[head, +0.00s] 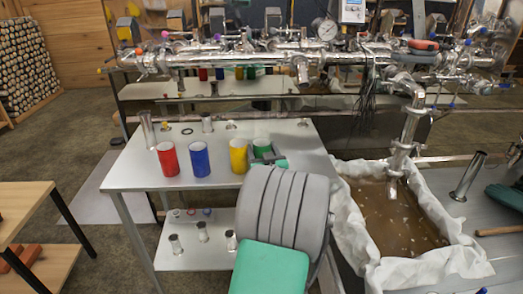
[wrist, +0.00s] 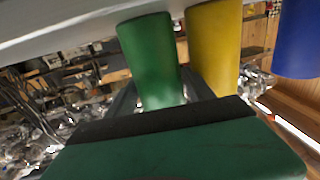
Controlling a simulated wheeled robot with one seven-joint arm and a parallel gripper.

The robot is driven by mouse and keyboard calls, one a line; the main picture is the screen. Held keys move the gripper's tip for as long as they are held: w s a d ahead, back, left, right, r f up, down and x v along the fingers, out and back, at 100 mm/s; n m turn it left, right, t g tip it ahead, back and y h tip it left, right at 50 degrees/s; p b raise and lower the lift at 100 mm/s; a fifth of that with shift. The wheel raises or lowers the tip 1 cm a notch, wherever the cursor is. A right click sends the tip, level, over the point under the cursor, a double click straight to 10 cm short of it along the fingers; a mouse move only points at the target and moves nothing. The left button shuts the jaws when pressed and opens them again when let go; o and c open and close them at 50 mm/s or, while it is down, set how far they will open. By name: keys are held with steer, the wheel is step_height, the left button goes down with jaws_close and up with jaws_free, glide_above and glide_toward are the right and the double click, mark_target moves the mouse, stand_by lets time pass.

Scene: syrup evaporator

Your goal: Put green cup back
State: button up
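The green cup (head: 262,147) is at the right end of a row of cups on the grey metal table (head: 130,172). My gripper (head: 266,156) is at the green cup, and its fingers hide the lower part of the cup in the head view. In the wrist view, where the table appears at the top, the green cup (wrist: 150,60) is between the two dark fingers (wrist: 162,98), close to both. I cannot tell whether the fingers press on it or whether its base touches the table.
The yellow cup (head: 238,156) stands just left of the green cup. A blue cup (head: 199,160) and a red cup (head: 167,160) stand farther left. A steel tube (head: 147,130) stands behind. Steel piping (head: 230,57) runs behind the table. A white-lined basin (head: 345,230) is at right.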

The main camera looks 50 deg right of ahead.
steer(key=shift+r, duration=0.1)
steer(key=shift+s+a, duration=0.1)
steer(key=b+v, duration=0.2)
steer(key=v, duration=1)
steer(key=w+a+f+n+g+y, duration=0.1)
steer(key=w+a+f+n+y, duration=0.2)
steer(key=a, duration=0.5)
steer(key=w+a+f+n+g+y, duration=0.1)
steer(key=w+a+f+n+y, duration=0.2)
steer(key=w+a, duration=0.4)
steer(key=w+a+f+n+g+y, duration=0.1)
steer(key=w+a+f+y, duration=0.3)
steer(key=a, duration=0.5)
steer(key=s+a+f+n+g+y, duration=0.1)
steer(key=s+a+g, duration=0.7)
steer(key=s+a, duration=0.5)
steer(key=a, duration=0.2)
steer(key=shift+s+a+f+g+y, duration=0.3)
steer(key=shift+s+a+f+y, duration=0.05)
steer(key=shift+a+y, duration=0.05)
steer(key=shift+d, duration=0.1)
